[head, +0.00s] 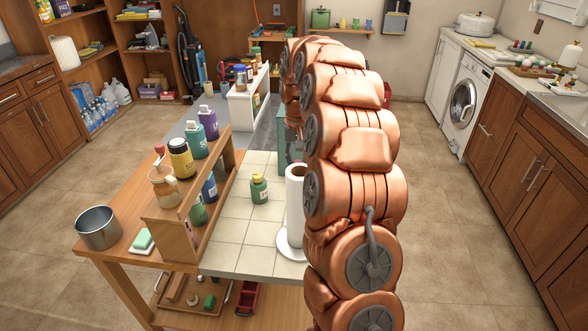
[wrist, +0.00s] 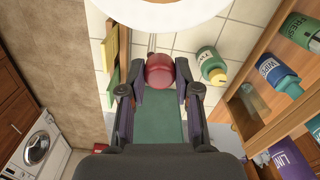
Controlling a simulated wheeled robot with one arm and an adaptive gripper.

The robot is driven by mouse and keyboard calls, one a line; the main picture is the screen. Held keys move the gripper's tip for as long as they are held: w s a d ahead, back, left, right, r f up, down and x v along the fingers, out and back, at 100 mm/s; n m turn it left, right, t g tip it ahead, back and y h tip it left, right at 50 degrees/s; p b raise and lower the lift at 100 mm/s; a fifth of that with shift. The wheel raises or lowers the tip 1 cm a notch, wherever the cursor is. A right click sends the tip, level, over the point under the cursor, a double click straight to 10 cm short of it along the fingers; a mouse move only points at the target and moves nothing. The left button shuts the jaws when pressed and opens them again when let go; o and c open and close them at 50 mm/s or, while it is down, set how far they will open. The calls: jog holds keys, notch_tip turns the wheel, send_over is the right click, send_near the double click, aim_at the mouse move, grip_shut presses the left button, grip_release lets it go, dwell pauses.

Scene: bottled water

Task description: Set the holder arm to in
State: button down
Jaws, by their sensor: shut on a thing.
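A white paper roll (head: 295,205) stands upright on a round white base (head: 290,245) on the tiled counter. In the wrist view, a round red knob (wrist: 160,71) sits between the two fingers of my gripper (wrist: 160,80). A short thin grey piece shows just beyond the knob; I cannot tell for sure that this is the holder arm. My gripper is shut on the red knob. A flat teal panel (wrist: 160,115) lies behind and below it. In the head view my arm hides most of the gripper and the knob.
A green bottle (head: 259,188) stands on the tiles near the roll, and it shows right of my gripper in the wrist view (wrist: 211,65). A wooden rack (head: 165,225) with several bottles is at the left. A metal pot (head: 98,229) stands by the table edge.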

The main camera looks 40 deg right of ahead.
jog(key=shift+s+a+m+b, duration=0.1)
jog(key=shift+s+m+b, duration=0.6)
jog(key=shift+m+b, duration=0.9)
jog(key=shift+s+a+m+b, duration=0.1)
jog(key=shift+s+m+b, duration=0.65)
jog(key=shift+m+b, duration=0.85)
jog(key=shift+s+a+m+b, duration=0.1)
jog(key=shift+s+m+b, duration=0.6)
jog(key=shift+m+b, duration=0.9)
jog(key=shift+m, duration=0.3)
jog(key=c, duration=0.8)
grip_release()
jog(key=shift+r, duration=0.15)
jog(key=shift+r, duration=3.65)
